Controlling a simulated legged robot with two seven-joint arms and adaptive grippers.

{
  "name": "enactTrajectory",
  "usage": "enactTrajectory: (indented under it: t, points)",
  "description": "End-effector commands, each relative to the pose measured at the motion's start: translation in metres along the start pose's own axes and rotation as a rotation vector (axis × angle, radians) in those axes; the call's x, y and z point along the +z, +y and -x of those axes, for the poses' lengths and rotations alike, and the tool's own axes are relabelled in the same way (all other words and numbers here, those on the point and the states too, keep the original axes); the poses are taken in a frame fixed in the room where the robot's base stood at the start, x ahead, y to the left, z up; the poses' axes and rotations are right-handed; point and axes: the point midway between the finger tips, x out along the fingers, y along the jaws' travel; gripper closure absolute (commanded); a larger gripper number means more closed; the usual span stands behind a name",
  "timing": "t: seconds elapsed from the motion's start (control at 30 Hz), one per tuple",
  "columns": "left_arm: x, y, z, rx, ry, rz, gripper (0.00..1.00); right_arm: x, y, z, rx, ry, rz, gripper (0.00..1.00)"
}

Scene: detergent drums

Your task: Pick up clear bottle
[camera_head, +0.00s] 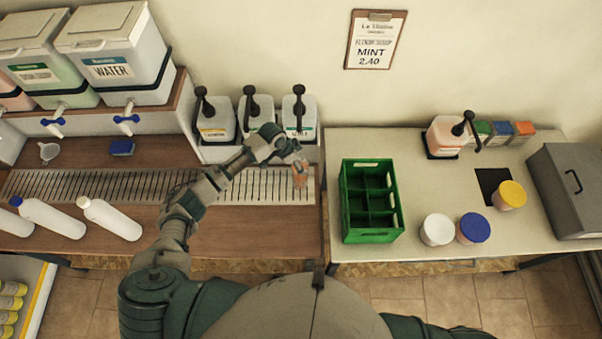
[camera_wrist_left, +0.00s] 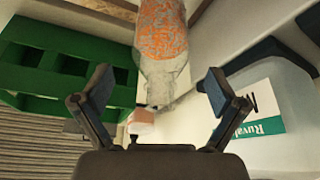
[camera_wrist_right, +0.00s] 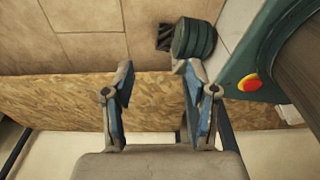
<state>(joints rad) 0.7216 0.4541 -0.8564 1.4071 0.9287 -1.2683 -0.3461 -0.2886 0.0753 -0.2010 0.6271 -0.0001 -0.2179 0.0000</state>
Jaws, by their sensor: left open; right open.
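White pump jugs (camera_head: 299,122) stand behind the clear bottle. A green crate (camera_head: 347,220) stands on the pale table to the right. White bottles (camera_head: 50,218) lie at left. Tubs (camera_head: 437,230) and a grey box (camera_head: 565,195) are farther right.

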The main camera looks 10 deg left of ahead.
Motion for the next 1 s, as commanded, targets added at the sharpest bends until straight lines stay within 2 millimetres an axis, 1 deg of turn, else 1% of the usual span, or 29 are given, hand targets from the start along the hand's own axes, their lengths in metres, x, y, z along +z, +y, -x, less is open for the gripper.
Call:
enactTrajectory:
  t: [0.03,0.1,0.2,0.37,0.5,0.57,0.6,0.67,0.7,0.77,0.8,0.87,0.9,1.0]
  points:
    - [-0.011,0.000,-0.002,0.000,0.000,-0.002,0.04,-0.001,0.001,0.002,0.001,0.001,0.000,0.42]
    - [-0.009,0.000,-0.016,0.001,-0.003,0.001,0.04,0.001,0.001,0.001,0.001,-0.002,0.000,0.42]
    - [-0.009,0.000,-0.029,0.000,-0.002,0.001,0.04,0.007,0.001,0.001,0.001,-0.011,0.001,0.42]
    - [-0.009,0.000,-0.034,-0.001,-0.002,-0.001,0.04,0.018,0.001,0.001,0.001,-0.026,0.001,0.42]
    - [-0.009,0.000,-0.034,-0.001,-0.001,-0.001,0.04,0.019,0.001,0.001,0.001,-0.028,0.001,0.42]
    - [-0.009,0.000,-0.034,-0.001,-0.001,-0.001,0.19,0.019,0.001,0.001,0.001,-0.028,0.001,0.42]
    - [-0.009,0.000,-0.034,-0.001,-0.001,-0.001,0.29,0.019,0.001,0.001,0.002,-0.028,0.001,0.42]
    - [-0.009,0.000,-0.034,-0.001,-0.001,-0.001,0.44,0.018,0.002,0.001,0.002,-0.027,0.001,0.42]
    - [-0.009,0.000,-0.034,-0.001,-0.002,-0.001,0.54,0.018,0.002,0.001,0.002,-0.026,0.001,0.42]
    - [-0.009,0.000,-0.034,-0.001,-0.002,-0.001,0.69,0.017,0.002,0.001,0.002,-0.025,0.001,0.42]
    - [-0.009,0.000,-0.034,-0.001,-0.002,-0.001,0.79,0.016,0.002,0.001,0.003,-0.024,0.001,0.42]
    - [-0.008,0.000,-0.034,0.000,-0.002,0.000,0.94,0.016,0.003,0.001,0.003,-0.023,0.001,0.42]
    - [-0.008,0.000,-0.034,0.000,-0.002,0.000,1.00,0.015,0.003,0.001,0.003,-0.023,0.001,0.42]
    - [-0.009,0.000,-0.034,-0.001,0.000,-0.001,1.00,0.015,0.003,0.001,0.004,-0.022,0.001,0.42]
